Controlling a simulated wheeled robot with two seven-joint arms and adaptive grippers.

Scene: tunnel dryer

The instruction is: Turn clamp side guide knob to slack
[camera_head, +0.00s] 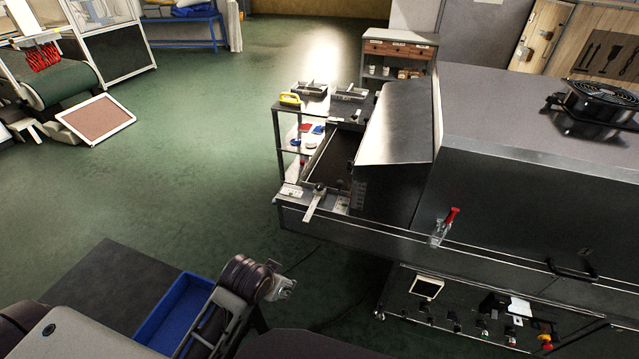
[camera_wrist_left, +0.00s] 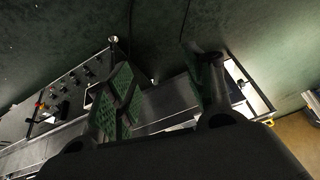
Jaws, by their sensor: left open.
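The tunnel dryer's open entry end (camera_head: 330,168) is at the middle of the head view. A small dark knob (camera_head: 319,188) stands on a pale metal side guide (camera_head: 313,205) at its near corner. A second small dark knob (camera_head: 338,184) shows just right of it. I cannot tell how either knob is turned. My left gripper (camera_head: 283,289) is low in the head view, below the dryer end and well apart from the knobs. In the left wrist view, its two green-padded fingers (camera_wrist_left: 165,85) are spread with nothing between them. My right gripper is not in view.
A red-handled toggle clamp (camera_head: 443,226) is on the dryer's long side. A control panel (camera_head: 455,312) with several knobs sits below. A blue bin (camera_head: 175,312) is beside my left arm. A shelf cart (camera_head: 290,125) stands behind the dryer end.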

